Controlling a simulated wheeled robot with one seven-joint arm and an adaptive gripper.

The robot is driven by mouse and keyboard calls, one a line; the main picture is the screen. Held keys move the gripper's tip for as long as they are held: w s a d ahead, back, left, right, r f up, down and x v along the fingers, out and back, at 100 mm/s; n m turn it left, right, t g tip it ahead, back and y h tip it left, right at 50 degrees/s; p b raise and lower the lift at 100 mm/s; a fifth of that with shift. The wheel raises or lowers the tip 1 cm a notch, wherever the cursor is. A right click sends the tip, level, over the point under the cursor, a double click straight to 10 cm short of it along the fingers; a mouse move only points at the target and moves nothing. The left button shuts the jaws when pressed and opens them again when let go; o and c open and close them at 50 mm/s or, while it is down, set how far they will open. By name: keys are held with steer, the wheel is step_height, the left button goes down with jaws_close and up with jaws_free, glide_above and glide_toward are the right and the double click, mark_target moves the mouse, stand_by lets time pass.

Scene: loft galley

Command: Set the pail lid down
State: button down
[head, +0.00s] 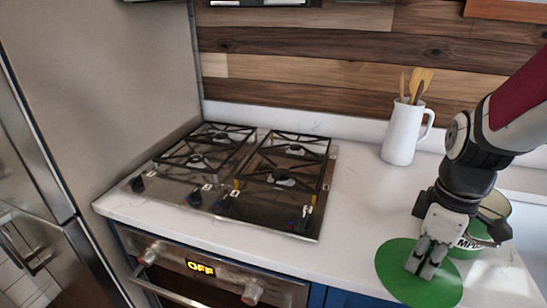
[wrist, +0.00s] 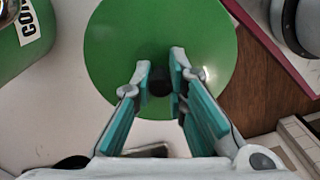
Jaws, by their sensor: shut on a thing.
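The pail lid is a flat green disc (head: 395,268), seen at the lower right in the head view near the counter's front edge. It fills the upper middle of the wrist view (wrist: 115,42). My gripper (head: 424,266) points down over it. The fingertips (wrist: 161,78) are closed around the dark knob (wrist: 158,86) at its centre. Whether the lid touches the counter or hangs just above it, I cannot tell. The green pail (wrist: 30,48), with a white lettered label, stands upright beside the lid, partly hidden behind my gripper in the head view.
The white counter (head: 355,215) has clear room between the lid and the black gas hob (head: 240,175). A white jug (head: 401,135) with wooden utensils stands at the back. In the wrist view, the lid overlaps the counter edge, with brown floor (wrist: 270,85) beyond.

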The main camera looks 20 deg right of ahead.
steer(key=w, duration=0.4)
steer(key=w+d, duration=0.1)
steer(key=w, duration=0.4)
steer(key=w+f, duration=0.1)
steer(key=w, duration=0.3)
steer(key=shift+w+d+f, duration=0.1)
steer(key=shift+w+d, duration=0.1)
steer(key=shift+d, duration=0.1)
steer(key=shift+f+b, duration=0.4)
steer(key=shift+f, duration=1.35)
steer(key=shift+f, duration=0.1)
steer(key=shift+f, duration=0.1)
steer(key=c, duration=1.6)
jaws_free()
